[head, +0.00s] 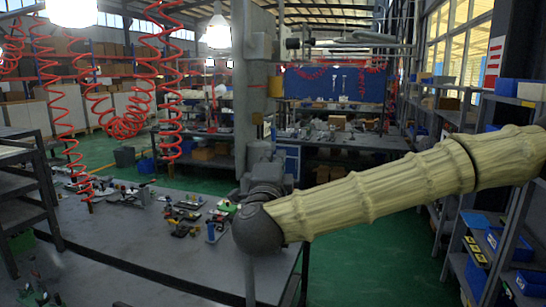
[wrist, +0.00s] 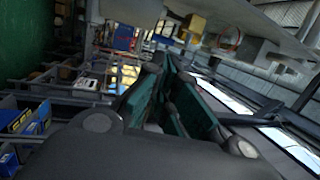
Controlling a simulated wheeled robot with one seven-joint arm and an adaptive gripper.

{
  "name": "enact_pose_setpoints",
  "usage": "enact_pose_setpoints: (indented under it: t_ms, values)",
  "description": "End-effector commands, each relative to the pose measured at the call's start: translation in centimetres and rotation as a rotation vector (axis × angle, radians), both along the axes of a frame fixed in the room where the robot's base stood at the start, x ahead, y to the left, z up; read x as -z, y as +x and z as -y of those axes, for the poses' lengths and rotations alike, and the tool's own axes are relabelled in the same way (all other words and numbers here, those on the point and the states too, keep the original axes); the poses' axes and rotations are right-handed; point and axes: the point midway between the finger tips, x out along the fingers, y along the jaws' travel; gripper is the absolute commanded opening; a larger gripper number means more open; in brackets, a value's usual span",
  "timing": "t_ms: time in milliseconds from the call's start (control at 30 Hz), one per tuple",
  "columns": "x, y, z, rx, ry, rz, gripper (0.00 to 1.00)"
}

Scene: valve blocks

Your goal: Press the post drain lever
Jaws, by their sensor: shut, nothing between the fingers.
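A tall grey post (head: 253,90) rises from the far side of the workbench in the head view, with pipes and fittings (head: 292,43) at its upper right. I cannot pick out the drain lever with certainty. In the wrist view, a grey surface (wrist: 275,20) at the top right carries a yellow block (wrist: 196,25), a red ring-shaped part (wrist: 230,38) and grey blocks (wrist: 270,54). It may be the post seen sideways. My gripper (wrist: 168,72) shows there with dark green fingers, shut and empty, apart from these parts. In the head view my arm hides the gripper.
A grey workbench (head: 130,240) at the lower left holds several small valve parts (head: 185,212). Red coiled hoses (head: 165,80) hang at the left. Shelves with blue bins (head: 515,250) stand at the right. Green floor (head: 385,250) is clear between bench and shelves.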

Motion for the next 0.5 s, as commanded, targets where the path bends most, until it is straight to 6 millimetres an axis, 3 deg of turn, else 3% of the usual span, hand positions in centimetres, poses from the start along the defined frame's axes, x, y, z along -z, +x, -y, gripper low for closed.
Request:
enact_pose_setpoints:
  t_ms: [500]
  values:
    - [-1.9, 6.9, 0.8, 0.001, -0.001, -0.001, 0.00]
